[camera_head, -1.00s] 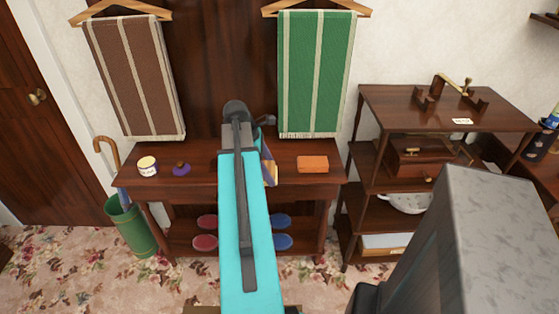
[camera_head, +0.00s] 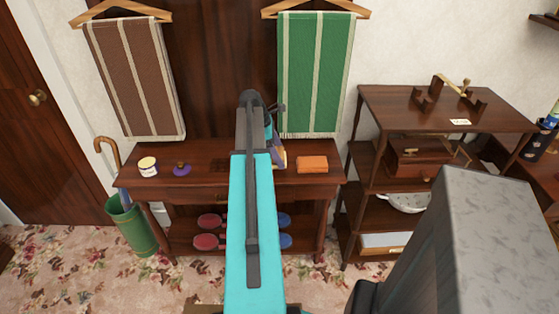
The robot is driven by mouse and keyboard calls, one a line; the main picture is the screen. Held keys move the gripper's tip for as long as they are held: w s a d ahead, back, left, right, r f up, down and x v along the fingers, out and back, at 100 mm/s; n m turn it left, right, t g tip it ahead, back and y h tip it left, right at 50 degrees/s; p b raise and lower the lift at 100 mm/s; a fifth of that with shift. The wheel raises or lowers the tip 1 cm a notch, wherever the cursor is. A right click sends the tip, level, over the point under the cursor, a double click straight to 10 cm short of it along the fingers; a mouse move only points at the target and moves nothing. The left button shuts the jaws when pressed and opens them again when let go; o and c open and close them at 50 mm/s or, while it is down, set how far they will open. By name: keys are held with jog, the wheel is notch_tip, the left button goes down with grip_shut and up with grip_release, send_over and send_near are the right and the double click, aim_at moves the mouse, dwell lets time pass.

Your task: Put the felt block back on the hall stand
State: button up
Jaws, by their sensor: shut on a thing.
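The hall stand (camera_head: 215,184) is a dark wooden table with a tall back panel and a low shelf. My arm reaches over its middle, and my gripper (camera_head: 273,139) is partly hidden behind the arm's end. It is shut on a small tan and purplish thing (camera_head: 279,158), which looks like the felt block. Only part of it shows, tilted, in front of the back panel. I cannot tell whether it touches the top.
On the top stand a white and yellow tin (camera_head: 148,167), a purple knobbed thing (camera_head: 182,170) and an orange block (camera_head: 312,164). Red and blue brushes lie below. A green umbrella bin (camera_head: 132,228) stands left, a shelf unit (camera_head: 440,107) right. Striped cloths hang above.

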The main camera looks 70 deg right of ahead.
jog(key=shift+f, duration=0.1)
dwell(0.3)
jog(key=shift+f+p, duration=0.35)
jog(key=shift+f, duration=1.35)
jog(key=shift+f, duration=0.15)
jog(key=o, duration=0.9)
jog(key=shift+b+v, duration=0.75)
jog(key=shift+v, duration=5.45)
